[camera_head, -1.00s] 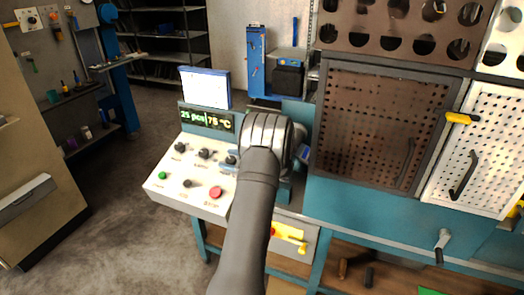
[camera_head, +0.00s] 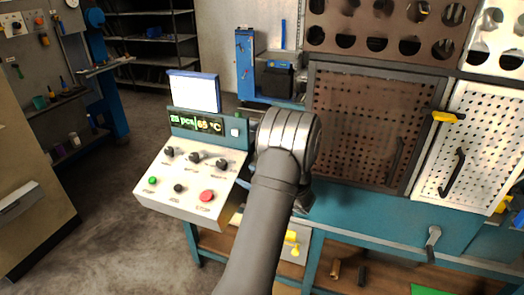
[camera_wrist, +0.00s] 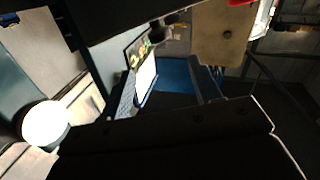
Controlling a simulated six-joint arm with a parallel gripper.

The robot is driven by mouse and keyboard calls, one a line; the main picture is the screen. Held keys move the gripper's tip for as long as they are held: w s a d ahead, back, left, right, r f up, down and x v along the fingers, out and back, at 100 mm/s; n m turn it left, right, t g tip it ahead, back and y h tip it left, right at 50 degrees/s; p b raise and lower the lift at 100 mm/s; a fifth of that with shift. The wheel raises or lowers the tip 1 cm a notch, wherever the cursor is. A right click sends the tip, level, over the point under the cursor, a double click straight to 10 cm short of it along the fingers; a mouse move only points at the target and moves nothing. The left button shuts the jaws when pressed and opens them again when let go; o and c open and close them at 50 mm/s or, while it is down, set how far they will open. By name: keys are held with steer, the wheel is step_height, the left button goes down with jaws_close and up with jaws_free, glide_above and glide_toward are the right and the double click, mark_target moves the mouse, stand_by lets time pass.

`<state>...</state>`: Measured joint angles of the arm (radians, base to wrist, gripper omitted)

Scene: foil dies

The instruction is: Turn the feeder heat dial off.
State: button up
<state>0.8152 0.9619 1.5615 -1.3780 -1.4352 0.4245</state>
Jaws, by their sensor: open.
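The sloped white control panel (camera_head: 192,186) stands left of my arm in the head view. Three black dials (camera_head: 195,158) sit in a row across its upper part; their labels are too small to read, so I cannot tell which is the feeder heat dial. The display (camera_head: 196,123) above them shows "25 pcs" and a temperature that looks like 69 °C. My gripper is hidden behind my arm in the head view. In the wrist view my gripper (camera_wrist: 165,82) is open, with nothing seen held between its fingers.
Below the dials are a green button (camera_head: 153,181), a black knob (camera_head: 178,188) and a red button (camera_head: 206,196). A white screen (camera_head: 194,92) stands behind the panel. The perforated brown door (camera_head: 355,130) is close on my arm's right. Open floor lies left of the panel.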

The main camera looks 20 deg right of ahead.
step_height(320, 180, up, 13)
steer(key=s+d+m+h, duration=0.3)
steer(key=m+h, duration=0.1)
steer(key=h, duration=0.6)
steer(key=s+a+r+m+g+h, duration=0.3)
steer(key=s+r+m+h, duration=0.1)
steer(key=s, duration=0.5)
steer(key=shift+a+r+m+g+h, duration=0.3)
steer(key=shift+a+r+m+h, duration=0.1)
steer(key=shift+r+h, duration=0.3)
steer(key=shift+w+d, duration=0.1)
